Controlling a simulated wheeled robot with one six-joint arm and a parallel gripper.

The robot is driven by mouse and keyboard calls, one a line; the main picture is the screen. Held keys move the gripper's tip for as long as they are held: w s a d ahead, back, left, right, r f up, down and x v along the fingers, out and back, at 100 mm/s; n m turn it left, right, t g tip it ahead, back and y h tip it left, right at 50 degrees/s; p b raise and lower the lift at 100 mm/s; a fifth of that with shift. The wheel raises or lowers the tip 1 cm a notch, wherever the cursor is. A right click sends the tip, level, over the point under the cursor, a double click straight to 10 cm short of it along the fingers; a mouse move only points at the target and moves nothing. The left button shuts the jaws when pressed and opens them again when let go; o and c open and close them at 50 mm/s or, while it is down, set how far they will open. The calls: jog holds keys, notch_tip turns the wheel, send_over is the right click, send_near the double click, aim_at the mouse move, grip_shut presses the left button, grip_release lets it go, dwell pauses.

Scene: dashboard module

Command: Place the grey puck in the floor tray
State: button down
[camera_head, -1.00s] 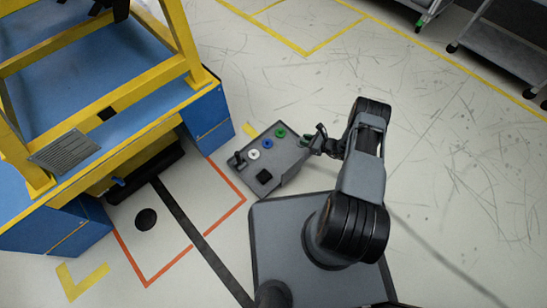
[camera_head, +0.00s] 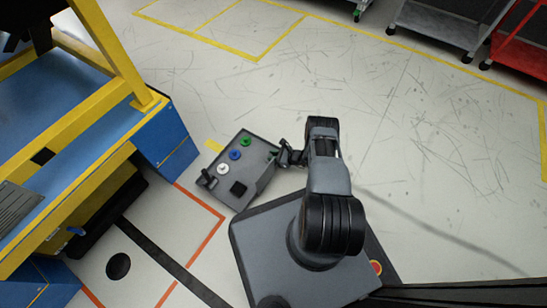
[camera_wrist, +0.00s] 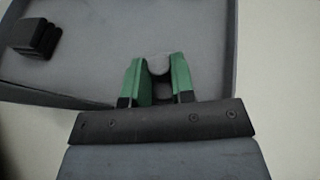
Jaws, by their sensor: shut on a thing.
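My gripper (camera_wrist: 158,78) has green fingers in the wrist view and is shut on the grey puck (camera_wrist: 159,62), a rounded grey piece between the fingertips. In the head view my gripper (camera_head: 284,155) is at the right edge of the grey floor tray (camera_head: 262,178). The wrist view shows the fingers over the floor tray (camera_wrist: 100,58), close to one of its walls. The puck's height above the tray bottom cannot be told. The puck cannot be made out in the head view.
The tray holds a green piece (camera_head: 245,142), a blue piece (camera_head: 234,155), a white piece (camera_head: 222,169) and a black block (camera_head: 238,188). A blue and yellow workbench (camera_head: 165,137) stands left. A grey cart (camera_head: 440,25) is at the back. Floor to the right is clear.

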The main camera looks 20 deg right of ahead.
jog(key=c, duration=1)
grip_release()
jog(key=shift+f, duration=0.1)
jog(key=shift+o, duration=0.2)
jog(key=shift+r, duration=0.25)
jog(key=p+v, duration=0.4)
jog(key=v, duration=0.8)
jog(key=w+a+r+n+g+h, duration=0.1)
jog(key=a+r+n+g, duration=0.3)
jog(key=r, duration=0.6)
jog(key=w+a+r+n+g, duration=0.15)
jog(key=r+n, duration=0.35)
jog(key=r, duration=0.6)
jog(key=w+a+r+n+g+h, duration=0.1)
jog(key=a+r+n+g, duration=0.3)
jog(key=r, duration=0.6)
jog(key=s+a+r+n+t+h, duration=0.1)
jog(key=s+a+r+n+h, duration=0.1)
jog(key=s+r+n+h, duration=0.2)
jog(key=s+a+r+n+t+h, duration=0.2)
jog(key=s+r+n, duration=0.6)
jog(key=s+r, duration=0.5)
jog(key=shift+a+r+n+h, duration=0.4)
jog(key=shift+r+h, duration=0.35)
jog(key=shift+h, duration=0.45)
